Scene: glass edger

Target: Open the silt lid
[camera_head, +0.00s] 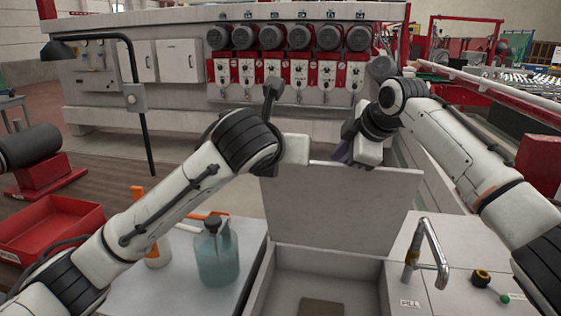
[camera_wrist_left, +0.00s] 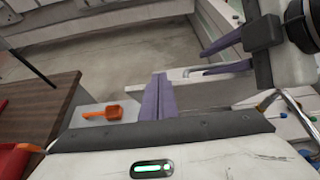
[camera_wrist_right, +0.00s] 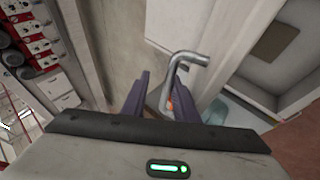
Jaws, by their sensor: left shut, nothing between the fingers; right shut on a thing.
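The silt lid (camera_head: 335,212) is a pale grey panel. It stands raised, nearly upright, at the back of the open silt tank (camera_head: 330,262), with the tank's inside in view. My right gripper (camera_wrist_right: 178,103) is at the lid's upper edge, shut on the bent metal lid handle (camera_wrist_right: 182,68). In the head view the right gripper (camera_head: 345,150) partly shows above the lid, and the handle is hidden there. My left gripper (camera_wrist_left: 157,98) is shut and empty near the lid. In the head view its fingers are hidden by the arm.
A blue-green jug (camera_head: 216,258) and a white bottle with an orange top (camera_head: 157,252) stand left of the tank. A metal tap (camera_head: 432,252) rises at its right. A red tray (camera_head: 48,230) is at far left. An orange scoop (camera_wrist_left: 103,113) lies near the jug side.

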